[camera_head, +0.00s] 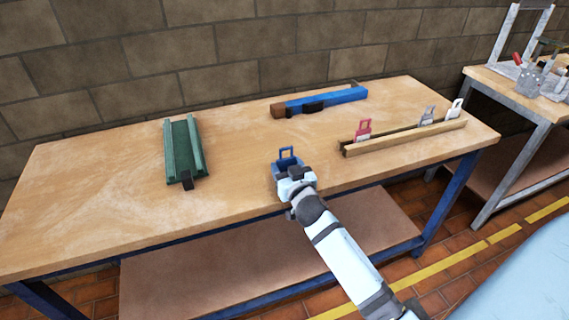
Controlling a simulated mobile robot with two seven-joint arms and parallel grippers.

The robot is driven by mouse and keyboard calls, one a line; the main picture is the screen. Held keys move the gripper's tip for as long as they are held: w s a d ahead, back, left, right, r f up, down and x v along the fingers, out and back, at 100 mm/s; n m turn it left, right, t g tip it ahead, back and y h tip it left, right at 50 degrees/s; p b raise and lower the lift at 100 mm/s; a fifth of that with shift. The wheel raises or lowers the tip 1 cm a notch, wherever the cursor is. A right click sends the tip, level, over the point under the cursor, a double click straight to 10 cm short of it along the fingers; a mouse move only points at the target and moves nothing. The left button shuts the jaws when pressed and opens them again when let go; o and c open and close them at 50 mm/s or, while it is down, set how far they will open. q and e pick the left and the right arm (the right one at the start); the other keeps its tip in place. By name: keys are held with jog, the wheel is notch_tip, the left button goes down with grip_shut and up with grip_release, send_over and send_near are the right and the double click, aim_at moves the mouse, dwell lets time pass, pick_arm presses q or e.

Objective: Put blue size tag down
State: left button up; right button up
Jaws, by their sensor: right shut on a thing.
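The blue size tag (286,154) stands up from the jaws of my right gripper (290,170), its looped top showing and its lower part hidden by the jaws. My right gripper is shut on it, over the front middle of the wooden workbench (110,180). I cannot tell whether the tag touches the bench top. A slotted wooden rack (410,138) lies to the right, apart from the gripper. It bears a red tag (363,129), a grey tag (428,115) and a white tag (455,108). My left gripper is out of view.
A green channel-shaped block (183,148) lies at the left of the bench. A blue bar (338,97) with a brown end lies at the back. A second table (510,95) with metal items stands at the far right. The bench between the green block and my gripper is clear.

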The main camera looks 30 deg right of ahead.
jog(key=shift+s+r, duration=0.15)
jog(key=shift+s+a, duration=0.1)
jog(key=o, duration=0.9)
jog(key=shift+f, duration=0.2)
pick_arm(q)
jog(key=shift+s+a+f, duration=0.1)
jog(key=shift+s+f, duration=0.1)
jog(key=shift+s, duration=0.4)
